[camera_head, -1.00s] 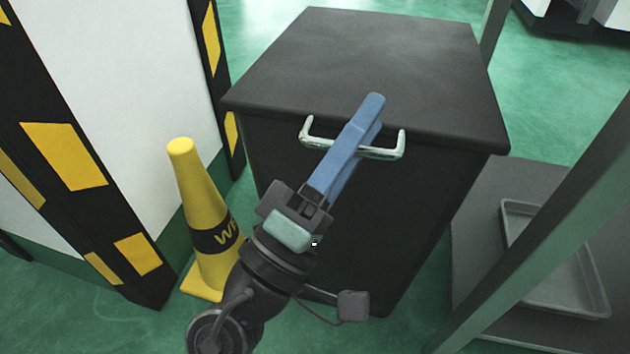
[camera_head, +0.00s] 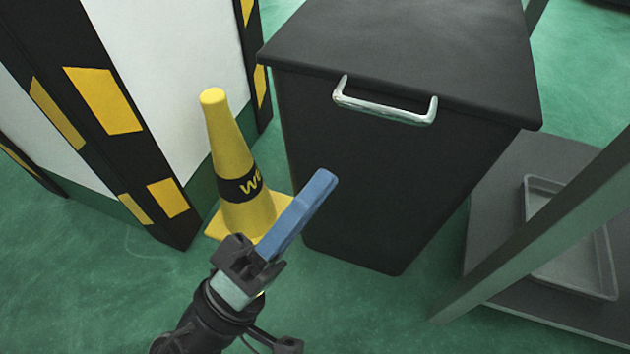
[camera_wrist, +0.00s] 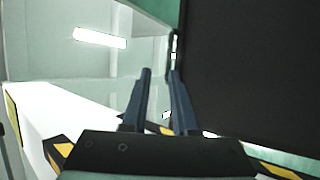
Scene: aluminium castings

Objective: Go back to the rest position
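My gripper (camera_head: 324,180) has long blue fingers and reaches up and to the right from the bottom of the head view. In the wrist view the two fingers (camera_wrist: 160,74) stand apart with an empty gap between them, so it is open. The silver handle (camera_head: 385,112) is on the front of the black cabinet (camera_head: 390,170), near its top edge. My gripper is below and left of the handle in the picture, clear of it. The dark cabinet face (camera_wrist: 255,70) fills the right of the wrist view.
A yellow cone (camera_head: 228,150) stands close behind and left of my gripper. A white panel (camera_head: 165,75) with black-and-yellow edging is at the left. A grey post (camera_head: 540,235) and a low shelf with a tray (camera_head: 570,250) are at the right. Green floor is open in front.

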